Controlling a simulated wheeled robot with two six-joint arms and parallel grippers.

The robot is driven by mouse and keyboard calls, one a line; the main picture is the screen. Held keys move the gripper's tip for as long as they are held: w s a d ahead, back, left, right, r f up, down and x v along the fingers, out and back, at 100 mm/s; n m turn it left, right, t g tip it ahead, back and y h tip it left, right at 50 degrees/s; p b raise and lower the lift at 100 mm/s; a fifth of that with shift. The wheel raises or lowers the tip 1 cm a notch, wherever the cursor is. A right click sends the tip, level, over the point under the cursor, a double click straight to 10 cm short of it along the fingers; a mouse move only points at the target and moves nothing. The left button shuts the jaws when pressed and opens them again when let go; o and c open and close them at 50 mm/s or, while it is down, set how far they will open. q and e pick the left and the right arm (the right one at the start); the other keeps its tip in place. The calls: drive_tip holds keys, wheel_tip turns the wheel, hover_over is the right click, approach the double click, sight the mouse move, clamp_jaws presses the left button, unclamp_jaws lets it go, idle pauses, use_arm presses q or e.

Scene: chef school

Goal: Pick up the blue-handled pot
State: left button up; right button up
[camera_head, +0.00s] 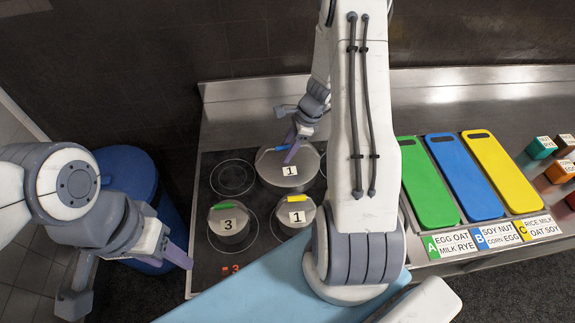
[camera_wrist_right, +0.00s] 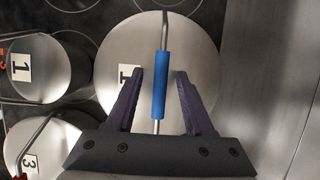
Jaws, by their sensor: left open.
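The blue-handled pot (camera_head: 285,170) is a steel pot with a lid marked 1 at the back of the black cooktop. In the right wrist view its blue handle (camera_wrist_right: 159,85) stands upright in the picture between the two fingers of my right gripper (camera_wrist_right: 160,74). A gap shows on each side of the handle, so the fingers look open and not closed on it. In the head view my right gripper (camera_head: 288,135) is at the lid and hides part of the handle. My left gripper (camera_head: 132,284) is open and empty, left of the cooktop.
A green-handled pot (camera_head: 229,226) marked 3 and a yellow-handled pot (camera_head: 295,219) marked 1 stand in front on the cooktop (camera_head: 205,263). Green, blue and yellow boards (camera_head: 487,165) lie on the right counter. A blue bin (camera_head: 125,171) stands at the left.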

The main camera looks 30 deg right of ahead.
clamp_jaws()
idle(1.2)
